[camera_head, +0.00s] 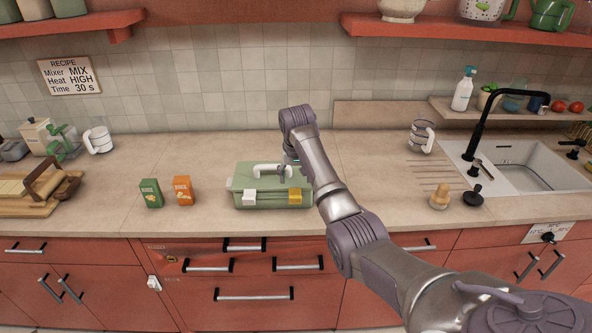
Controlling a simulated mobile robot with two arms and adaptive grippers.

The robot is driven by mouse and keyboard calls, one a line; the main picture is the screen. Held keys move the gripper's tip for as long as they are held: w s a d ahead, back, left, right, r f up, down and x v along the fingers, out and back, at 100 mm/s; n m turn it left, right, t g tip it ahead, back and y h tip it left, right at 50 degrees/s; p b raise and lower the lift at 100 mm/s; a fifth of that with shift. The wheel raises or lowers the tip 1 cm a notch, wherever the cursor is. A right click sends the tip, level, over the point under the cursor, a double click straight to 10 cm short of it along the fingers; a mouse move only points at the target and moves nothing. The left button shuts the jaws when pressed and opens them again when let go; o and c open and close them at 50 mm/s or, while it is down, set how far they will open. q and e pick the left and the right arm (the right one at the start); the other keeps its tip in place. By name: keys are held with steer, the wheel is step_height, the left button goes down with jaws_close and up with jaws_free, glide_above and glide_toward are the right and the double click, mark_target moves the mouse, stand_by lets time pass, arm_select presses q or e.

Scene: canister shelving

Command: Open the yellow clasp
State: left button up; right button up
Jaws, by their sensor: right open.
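A green toolbox (272,204) with a white top handle stands on the counter in the middle of the head view. Its lid looks shut. The yellow clasp (294,196) is on the right of its front face, and a white clasp (250,198) is on the left. My right arm reaches in from the lower right and bends down behind the box. My right gripper (285,172) is over the box's top, near the handle's right end and behind the yellow clasp. It is open and partly hidden by the arm. My left gripper is not in view.
A green carton (150,194) and an orange carton (183,190) stand left of the box. A bread slicer (38,191) is at far left. A sink (520,172) with a black tap is at right. The counter in front of the box is clear.

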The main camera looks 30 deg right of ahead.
steer(key=shift+v, duration=1.5)
steer(key=shift+f, duration=0.1)
steer(key=s+a+f+n+b, duration=0.2)
steer(key=s+f, duration=0.3)
steer(key=f, duration=1)
steer(key=s+a+f+n+g+b, duration=0.15)
steer(key=s+f, duration=0.45)
steer(key=f, duration=0.9)
steer(key=s+a+f+n+t+b, duration=0.1)
steer(key=s+a+f+b, duration=0.3)
steer(key=f, duration=1.1)
steer(key=s+a+f+n+b, duration=0.1)
steer(key=s+a+f, duration=0.2)
steer(key=s+f, duration=0.5)
steer(key=s+a+f+n+y+b, duration=0.1)
steer(key=s+f, duration=0.6)
steer(key=s, duration=1.3)
steer(key=s+a+f+n+g+b, duration=0.1)
steer(key=s+a+f, duration=0.4)
steer(key=s, duration=0.9)
step_height(320, 180, down, 4)
steer(key=shift+s+a+r+n+y+b, duration=0.15)
steer(key=shift+s+a+n+y+b, duration=0.15)
steer(key=shift+n+b, duration=0.35)
